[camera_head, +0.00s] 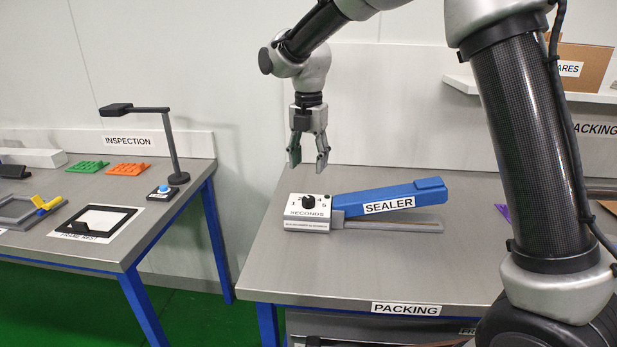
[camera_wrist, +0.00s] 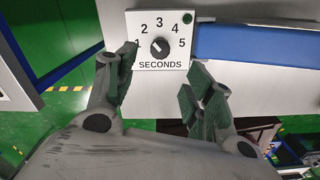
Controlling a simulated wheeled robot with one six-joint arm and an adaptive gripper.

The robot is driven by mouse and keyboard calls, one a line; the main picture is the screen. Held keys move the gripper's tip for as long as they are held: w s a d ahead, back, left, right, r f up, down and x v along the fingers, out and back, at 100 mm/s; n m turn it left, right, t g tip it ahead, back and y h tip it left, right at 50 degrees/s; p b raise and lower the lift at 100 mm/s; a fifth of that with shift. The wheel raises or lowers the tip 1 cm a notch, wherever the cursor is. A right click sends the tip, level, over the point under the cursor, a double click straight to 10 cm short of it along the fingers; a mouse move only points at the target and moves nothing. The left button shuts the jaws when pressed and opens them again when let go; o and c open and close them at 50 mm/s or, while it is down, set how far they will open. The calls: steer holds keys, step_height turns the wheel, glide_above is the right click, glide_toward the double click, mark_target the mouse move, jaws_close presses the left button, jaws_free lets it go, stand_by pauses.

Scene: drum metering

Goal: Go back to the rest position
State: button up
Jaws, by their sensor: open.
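My gripper (camera_head: 308,157) hangs pointing down above the dial end of the sealer (camera_head: 390,202) on the packing table. It is open and empty, apart from the sealer. In the wrist view my gripper (camera_wrist: 160,90) has its two fingers spread, one on each side of the lower edge of the dial plate. The sealer's blue arm is raised at a slight angle.
The packing table (camera_head: 290,265) is mostly clear in front of the sealer. The inspection table (camera_head: 120,245) at left holds a lamp (camera_head: 172,140), a blue button (camera_head: 163,190), a black frame (camera_head: 100,222), and green and orange pieces. A gap separates the tables. A shelf with a box (camera_head: 585,70) hangs at right.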

steer(key=shift+r, duration=0.6)
steer(key=s+d+r+m+t, duration=0.2)
steer(key=s+d+m, duration=1.2)
steer(key=d+m, duration=0.1)
steer(key=s+d+r+m+t, duration=0.2)
steer(key=s+d+r+m, duration=0.1)
steer(key=s+d+m, duration=1.2)
steer(key=shift+s+r, duration=0.3)
steer(key=shift+r, duration=0.05)
